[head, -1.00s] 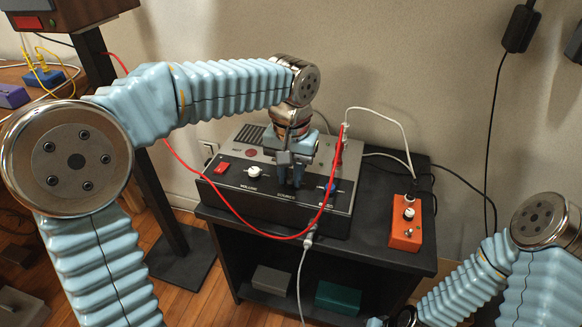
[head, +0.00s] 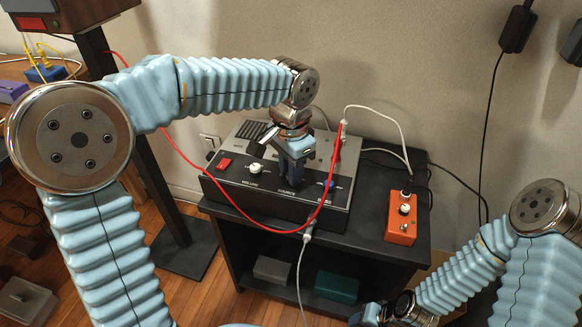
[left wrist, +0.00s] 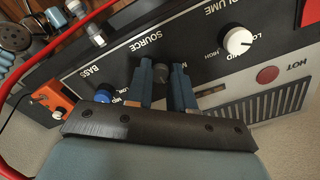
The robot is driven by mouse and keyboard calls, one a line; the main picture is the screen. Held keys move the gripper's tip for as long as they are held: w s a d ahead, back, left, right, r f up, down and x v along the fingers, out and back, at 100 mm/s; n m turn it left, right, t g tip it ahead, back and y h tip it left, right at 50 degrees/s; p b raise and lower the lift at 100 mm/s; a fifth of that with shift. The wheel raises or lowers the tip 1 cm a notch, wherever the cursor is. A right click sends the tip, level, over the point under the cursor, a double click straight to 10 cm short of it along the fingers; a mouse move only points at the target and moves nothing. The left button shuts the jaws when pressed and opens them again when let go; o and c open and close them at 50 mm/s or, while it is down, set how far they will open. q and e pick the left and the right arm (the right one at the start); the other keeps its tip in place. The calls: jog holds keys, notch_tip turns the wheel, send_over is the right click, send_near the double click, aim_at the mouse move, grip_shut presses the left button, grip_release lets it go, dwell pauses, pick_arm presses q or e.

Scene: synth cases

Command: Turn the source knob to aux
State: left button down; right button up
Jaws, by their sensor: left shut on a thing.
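The source knob (left wrist: 160,72) is a dark knob on the black panel of the amplifier box (head: 225,190), under the word SOURCE in the left wrist view. My left gripper (head: 294,182) points down at the panel in the head view. In the left wrist view its two blue fingers (left wrist: 163,88) stand on either side of the knob, shut on it. The fingers hide part of the knob and most of the labels around it, so I cannot read its setting. My right gripper (head: 372,314) is low at the bottom edge, only partly visible.
A white volume knob (head: 256,169) and a blue bass knob (head: 329,184) flank the source knob. A red cable (head: 235,208) loops across the box front. An orange pedal (head: 401,218) stands right on the black stand (head: 360,236).

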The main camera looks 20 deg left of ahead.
dwell(0.4)
pick_arm(q)
jog(key=c, duration=1)
grip_release()
jog(key=shift+r+p, duration=0.35)
jog(key=shift+r, duration=6.55)
